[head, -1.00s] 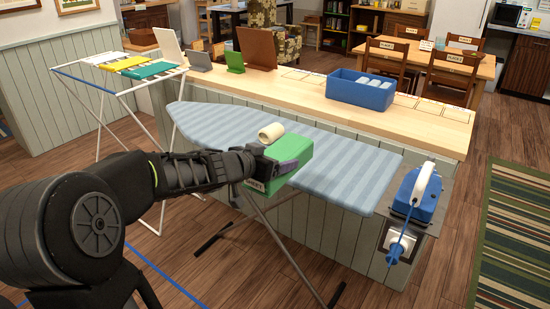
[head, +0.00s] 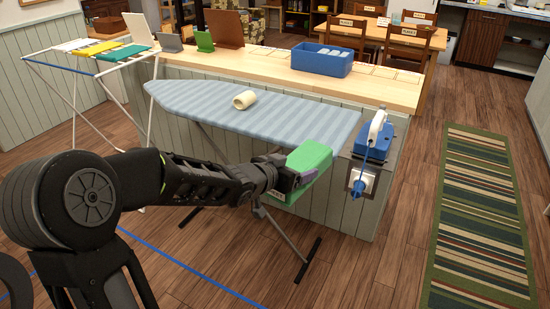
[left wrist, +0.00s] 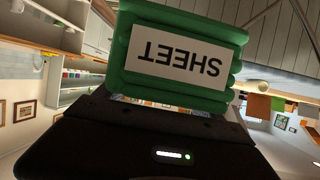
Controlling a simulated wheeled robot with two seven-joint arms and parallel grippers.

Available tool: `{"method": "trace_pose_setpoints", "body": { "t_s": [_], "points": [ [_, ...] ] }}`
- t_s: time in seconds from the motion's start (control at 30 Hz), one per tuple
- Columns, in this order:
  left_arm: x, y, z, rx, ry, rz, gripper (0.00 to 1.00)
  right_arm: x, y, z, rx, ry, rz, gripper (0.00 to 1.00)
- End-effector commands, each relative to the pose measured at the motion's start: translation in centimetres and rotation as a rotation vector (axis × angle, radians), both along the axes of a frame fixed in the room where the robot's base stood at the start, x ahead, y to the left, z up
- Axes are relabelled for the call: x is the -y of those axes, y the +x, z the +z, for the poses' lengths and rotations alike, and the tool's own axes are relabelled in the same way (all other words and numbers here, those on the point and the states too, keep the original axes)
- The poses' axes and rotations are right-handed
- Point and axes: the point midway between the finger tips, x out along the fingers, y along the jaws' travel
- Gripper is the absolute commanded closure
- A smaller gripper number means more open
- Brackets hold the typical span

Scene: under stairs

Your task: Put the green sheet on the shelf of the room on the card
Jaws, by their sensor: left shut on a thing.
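The green sheet (head: 306,165) is a folded green bundle. My left gripper (head: 292,180) is shut on it and holds it in the air in front of the ironing board's near right edge. In the left wrist view the sheet (left wrist: 185,18) fills the top middle, and its white label reads SHEET upside down. The shelf of the room on the card cannot be made out, and neither can the writing on the small cards on the counter (head: 375,75). My right gripper is not in view.
A blue striped ironing board (head: 200,108) carries a cream roll (head: 244,100). A blue iron (head: 372,140) stands at its right end. A blue bin (head: 321,60) is on the counter. A drying rack (head: 60,68) is at left. Floor around the striped rug (head: 480,215) is clear.

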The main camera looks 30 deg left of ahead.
Motion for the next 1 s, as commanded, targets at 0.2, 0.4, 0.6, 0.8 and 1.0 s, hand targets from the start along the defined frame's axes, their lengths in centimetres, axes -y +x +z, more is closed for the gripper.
{"method": "trace_pose_setpoints", "body": {
  "t_s": [0.2, 0.4, 0.6, 0.8, 1.0],
  "points": [
    [5.3, 0.8, -3.4, -0.003, -0.005, -0.018, 0.92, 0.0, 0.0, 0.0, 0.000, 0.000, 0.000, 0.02],
    [9.8, -0.4, -10.5, -0.010, -0.002, 0.057, 0.92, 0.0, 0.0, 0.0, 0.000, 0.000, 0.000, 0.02],
    [10.3, -1.8, -13.8, 0.000, 0.002, 0.127, 0.92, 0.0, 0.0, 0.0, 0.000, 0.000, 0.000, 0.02],
    [10.3, -2.0, -13.9, 0.005, 0.002, 0.136, 0.92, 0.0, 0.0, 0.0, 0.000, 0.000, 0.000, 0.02],
    [10.2, -2.0, -13.9, 0.006, 0.001, 0.136, 0.92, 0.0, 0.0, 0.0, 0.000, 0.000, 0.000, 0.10]
  ]
}}
